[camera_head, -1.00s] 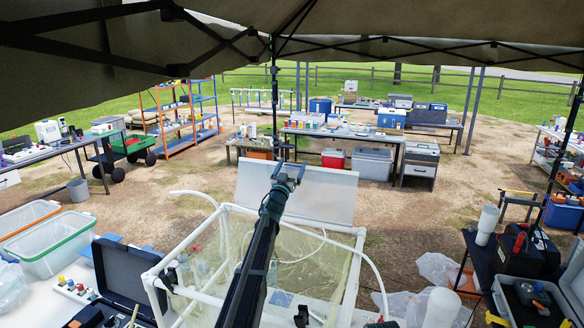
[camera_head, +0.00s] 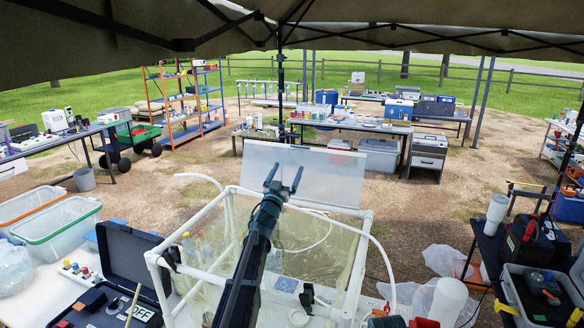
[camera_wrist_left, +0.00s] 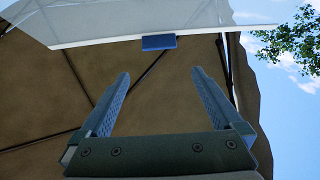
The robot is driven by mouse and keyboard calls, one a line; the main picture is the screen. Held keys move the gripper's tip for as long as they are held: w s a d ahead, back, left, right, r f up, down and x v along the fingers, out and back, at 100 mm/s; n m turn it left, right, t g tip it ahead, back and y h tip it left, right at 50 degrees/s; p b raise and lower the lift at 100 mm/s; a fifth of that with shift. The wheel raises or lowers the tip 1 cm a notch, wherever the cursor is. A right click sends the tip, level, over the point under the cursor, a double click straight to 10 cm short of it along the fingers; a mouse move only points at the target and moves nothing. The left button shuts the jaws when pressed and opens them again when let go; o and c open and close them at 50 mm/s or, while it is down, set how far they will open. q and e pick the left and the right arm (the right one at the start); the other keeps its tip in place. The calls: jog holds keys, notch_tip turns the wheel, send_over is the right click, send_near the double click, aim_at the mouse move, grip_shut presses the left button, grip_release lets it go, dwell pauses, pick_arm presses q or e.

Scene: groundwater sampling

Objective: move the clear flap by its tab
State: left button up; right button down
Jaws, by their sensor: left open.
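The clear flap (camera_head: 335,175) stands raised at the far side of a white pipe-framed box (camera_head: 200,217), looking pale and see-through. In the left wrist view the flap (camera_wrist_left: 130,26) crosses the top, with its blue tab (camera_wrist_left: 158,42) on the lower edge. My left gripper (camera_head: 285,172) is open and empty, in front of the flap in the head view. In the wrist view the gripper (camera_wrist_left: 160,74) points toward the tab, which lies between the finger lines but beyond the tips, apart from them. My right gripper is not in view.
Hoses loop over the box. An open black case (camera_head: 140,262) stands to its left, beside clear bins (camera_head: 60,230). A dark table with equipment cases (camera_head: 530,245) is on the right. Open ground lies behind the flap.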

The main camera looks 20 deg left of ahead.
pick_arm(q)
jog(key=shift+s+f, duration=0.2)
jog(key=shift+s, duration=0.25)
